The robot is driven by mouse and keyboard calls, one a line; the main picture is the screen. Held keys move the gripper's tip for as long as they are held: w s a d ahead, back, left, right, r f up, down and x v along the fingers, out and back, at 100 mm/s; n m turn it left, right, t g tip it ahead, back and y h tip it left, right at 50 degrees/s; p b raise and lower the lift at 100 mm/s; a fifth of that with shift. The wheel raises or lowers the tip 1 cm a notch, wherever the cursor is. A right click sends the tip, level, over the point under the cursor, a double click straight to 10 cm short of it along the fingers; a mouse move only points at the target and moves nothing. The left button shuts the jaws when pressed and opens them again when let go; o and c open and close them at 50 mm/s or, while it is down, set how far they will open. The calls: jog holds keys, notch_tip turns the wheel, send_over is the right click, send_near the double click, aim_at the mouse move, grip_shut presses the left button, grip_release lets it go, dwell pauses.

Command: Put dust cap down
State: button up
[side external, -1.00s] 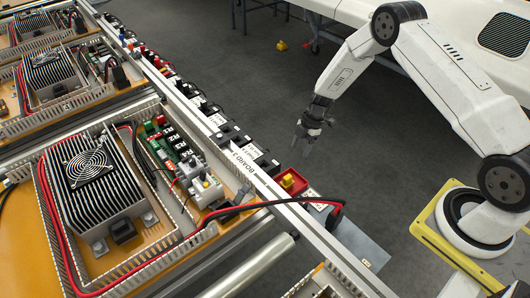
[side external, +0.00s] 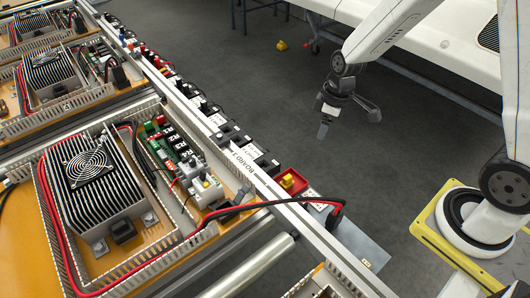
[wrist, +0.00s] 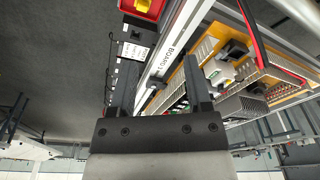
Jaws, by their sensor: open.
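A small yellow piece, which looks like the dust cap (side external: 288,181), sits in a red tray (side external: 304,181) on the rail beside the board. In the wrist view the yellow piece (wrist: 143,4) is at the top edge, partly cut off, in the red tray (wrist: 152,14). My gripper (side external: 348,120) is open and empty, up in the air over the grey floor, to the right of the rail and well apart from the tray. In the wrist view its two fingers (wrist: 157,75) are spread with nothing between them.
Several black parts line the rail. A white bench (side external: 440,45) stands behind. The floor around my gripper is clear.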

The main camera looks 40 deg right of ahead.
jog(key=s+a+r+m, duration=0.1)
jog(key=s+r+m, duration=0.1)
jog(key=s+m, duration=0.1)
jog(key=s+r+m+t+h, duration=0.1)
jog(key=s+r+m, duration=0.1)
jog(key=s, duration=0.4)
jog(key=shift+a+r+m, duration=0.2)
jog(key=shift+a+m, duration=0.15)
jog(key=shift+m, duration=0.05)
